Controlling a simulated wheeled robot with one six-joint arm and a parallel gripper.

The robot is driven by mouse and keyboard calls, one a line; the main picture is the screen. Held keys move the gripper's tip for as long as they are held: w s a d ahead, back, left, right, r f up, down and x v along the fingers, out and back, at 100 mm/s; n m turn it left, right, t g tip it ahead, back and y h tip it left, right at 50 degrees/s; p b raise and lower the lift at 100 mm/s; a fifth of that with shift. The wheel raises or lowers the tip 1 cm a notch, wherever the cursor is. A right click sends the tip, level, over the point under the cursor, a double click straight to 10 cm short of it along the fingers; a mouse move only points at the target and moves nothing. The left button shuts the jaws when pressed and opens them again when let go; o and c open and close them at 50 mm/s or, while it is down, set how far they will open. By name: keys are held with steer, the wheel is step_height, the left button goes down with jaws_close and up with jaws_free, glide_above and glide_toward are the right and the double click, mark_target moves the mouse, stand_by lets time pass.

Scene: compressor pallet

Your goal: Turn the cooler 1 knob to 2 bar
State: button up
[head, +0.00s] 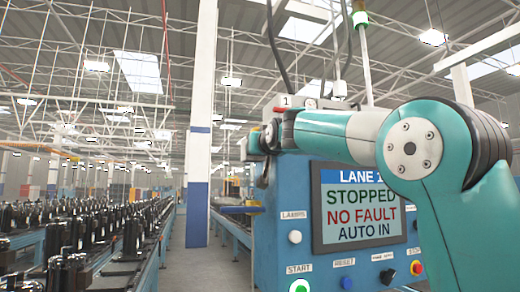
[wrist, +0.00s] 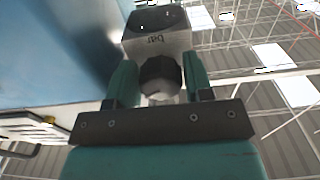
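In the wrist view a dark faceted knob (wrist: 160,76) sits below a pale block-shaped regulator body (wrist: 168,42). The two teal fingers of my gripper (wrist: 160,88) stand on either side of the knob. Whether they press on it or only stand around it cannot be told. In the head view my gripper (head: 260,143) is at the left edge of the blue cabinet (head: 266,225), small and partly hidden by my arm; the knob is not distinguishable there.
The cabinet's screen (head: 360,206) reads STOPPED, NO FAULT, AUTO IN. Lamp, start, reset and other buttons (head: 300,286) sit around it. A white and blue column (head: 200,130) stands left of the cabinet. Conveyors with several black compressors (head: 90,230) run at the left, beside an open aisle.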

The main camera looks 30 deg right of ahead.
steer(key=c, duration=0.5)
steer(key=shift+n, duration=0.3)
steer(key=n+b, duration=0.2)
steer(key=n, duration=0.2)
steer(key=shift+f+n, duration=0.1)
steer(key=shift+n, duration=0.2)
steer(key=n+b, duration=0.1)
steer(key=n, duration=0.5)
steer(key=shift+d, duration=0.1)
steer(key=n, duration=0.6)
steer(key=shift+n+b, duration=0.3)
steer(key=n, duration=0.5)
steer(key=shift+n, duration=0.7)
